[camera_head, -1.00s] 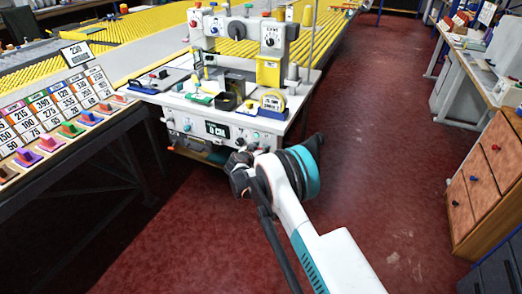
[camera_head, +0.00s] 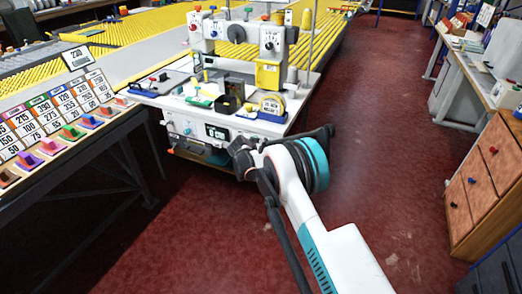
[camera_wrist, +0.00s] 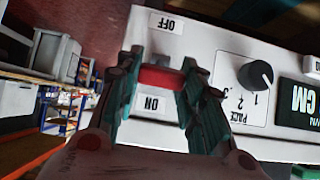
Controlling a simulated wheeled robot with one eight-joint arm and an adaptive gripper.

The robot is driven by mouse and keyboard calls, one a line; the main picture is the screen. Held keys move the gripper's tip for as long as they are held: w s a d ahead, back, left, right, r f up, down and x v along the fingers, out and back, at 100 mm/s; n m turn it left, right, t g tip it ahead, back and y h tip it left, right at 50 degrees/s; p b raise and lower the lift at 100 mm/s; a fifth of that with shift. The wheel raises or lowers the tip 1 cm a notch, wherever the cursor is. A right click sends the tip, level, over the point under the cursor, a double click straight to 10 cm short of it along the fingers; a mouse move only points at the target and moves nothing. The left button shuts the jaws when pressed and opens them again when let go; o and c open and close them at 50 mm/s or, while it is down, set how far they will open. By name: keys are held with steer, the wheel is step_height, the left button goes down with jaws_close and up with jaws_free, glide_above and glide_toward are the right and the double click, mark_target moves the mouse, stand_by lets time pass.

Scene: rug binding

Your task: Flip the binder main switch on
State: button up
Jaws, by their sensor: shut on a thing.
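The binder machine (camera_head: 190,117) stands ahead with its white front panel facing me. In the wrist view, the panel (camera_wrist: 215,45) carries a main switch with a red lever (camera_wrist: 160,78). An OFF label (camera_wrist: 167,24) is above the lever in the picture and an ON label (camera_wrist: 151,104) just below it. My gripper (camera_wrist: 157,72) is shut on the red lever, one teal-padded finger on each side. The lever lies nearer the ON label than the OFF label. In the head view my gripper (camera_head: 240,150) is at the panel's lower right and hides the switch.
A black pace knob (camera_wrist: 255,75) and a dark CM display (camera_wrist: 301,105) sit beside the switch. A rack of number cards (camera_head: 70,98) stands at the left. A wooden drawer cabinet (camera_head: 487,180) is at the right. The red floor between is clear.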

steer(key=o, duration=1.1)
steer(key=v, duration=1.2)
